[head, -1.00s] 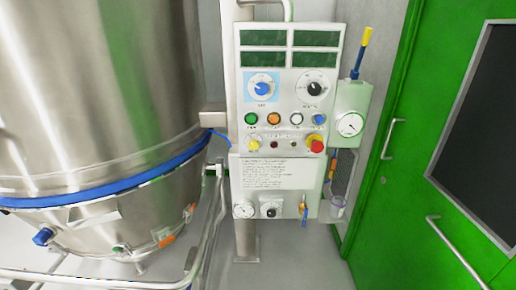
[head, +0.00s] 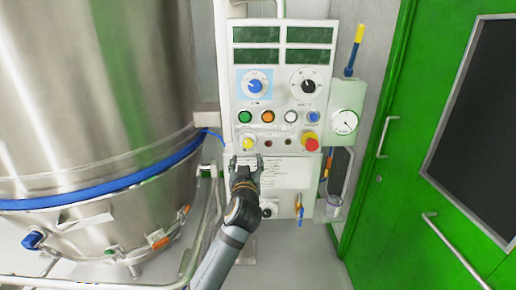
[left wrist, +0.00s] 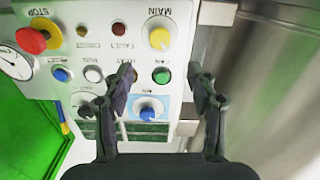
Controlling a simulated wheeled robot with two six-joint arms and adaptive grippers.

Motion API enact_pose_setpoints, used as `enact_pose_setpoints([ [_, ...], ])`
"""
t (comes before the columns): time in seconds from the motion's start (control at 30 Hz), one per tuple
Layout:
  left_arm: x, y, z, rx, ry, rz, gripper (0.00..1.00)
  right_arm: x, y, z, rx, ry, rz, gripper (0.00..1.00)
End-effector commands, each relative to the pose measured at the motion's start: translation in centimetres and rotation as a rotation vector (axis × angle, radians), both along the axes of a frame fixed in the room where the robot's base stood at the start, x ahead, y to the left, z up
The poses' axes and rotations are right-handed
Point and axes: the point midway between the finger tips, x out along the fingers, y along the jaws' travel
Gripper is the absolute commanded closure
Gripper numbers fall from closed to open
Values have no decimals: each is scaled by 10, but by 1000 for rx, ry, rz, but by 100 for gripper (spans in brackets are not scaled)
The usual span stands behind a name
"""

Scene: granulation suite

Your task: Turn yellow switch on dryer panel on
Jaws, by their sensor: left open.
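The dryer panel (head: 280,97) is a pale upright control box in the middle of the head view. The yellow switch (head: 247,143) is a round knob at its lower left, under the green button. In the left wrist view, which is upside down, the yellow switch (left wrist: 159,38) sits beside the label MAIN. My left gripper (head: 247,160) is open and empty, just below the yellow switch in the head view. In the left wrist view its two fingers (left wrist: 160,78) are spread apart, with the switch beyond the tips. I cannot tell the exact gap to the panel.
A red stop button (head: 311,143) on a yellow base sits at the panel's right. Green (head: 245,117), orange, white and blue buttons run in a row above. A steel vessel (head: 95,90) and rails stand left; a green door (head: 410,180) is right.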

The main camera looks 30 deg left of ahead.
Motion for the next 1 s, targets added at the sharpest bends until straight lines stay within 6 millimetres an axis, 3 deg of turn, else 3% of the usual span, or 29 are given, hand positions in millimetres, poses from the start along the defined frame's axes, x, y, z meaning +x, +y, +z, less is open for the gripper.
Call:
enact_pose_setpoints([
  [0.17, 14, 8, 2, 5, 2, -1, 42, 2, 0, 6, 0, -4, 0, 57],
  [0.4, 58, 35, 2, 4, 5, -1, 42, 4, 1, 18, 1, -6, 0, 57],
  [0.6, 84, 50, 0, 2, 5, -2, 42, 4, 2, 24, 3, -6, 0, 57],
  [0.97, 90, 54, -2, 2, 3, -3, 42, 4, 3, 24, 3, -6, 0, 57],
  [1.0, 90, 54, -2, 2, 3, -3, 46, 4, 3, 24, 3, -6, -1, 57],
])
